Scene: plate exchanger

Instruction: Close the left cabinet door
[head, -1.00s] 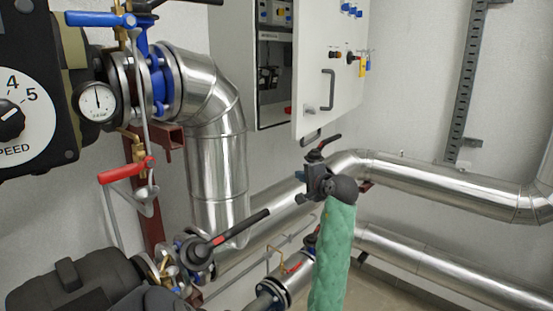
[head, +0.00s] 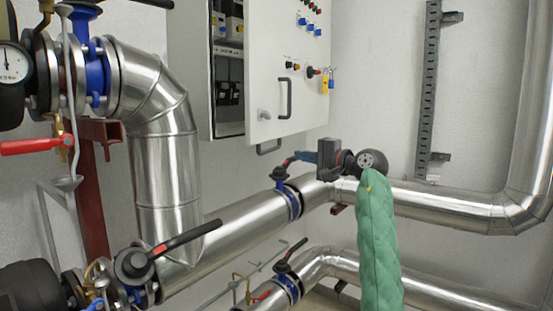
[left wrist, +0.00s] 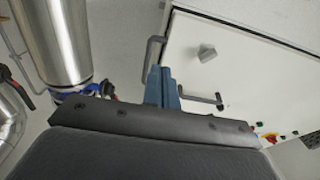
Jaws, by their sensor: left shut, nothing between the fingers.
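The white cabinet door (head: 262,60) stands ajar in the head view, with a dark gap and devices showing at its left. It carries a dark bar handle (head: 285,98), a grey knob (head: 264,115) and coloured buttons. My left gripper (head: 296,158) is below the door's lower edge, its blue fingers together, empty and pointing left. In the left wrist view the shut fingers (left wrist: 162,86) show against the white door (left wrist: 250,65), near its bar handle (left wrist: 205,97); I cannot tell whether they touch. My right gripper is not in view.
A second bar handle (head: 269,148) hangs under the cabinet. Silver pipes (head: 240,225) with valves run below my gripper, one valve (head: 282,183) close to it. A thick pipe bend (head: 160,130) stands left of the cabinet (head: 190,75).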

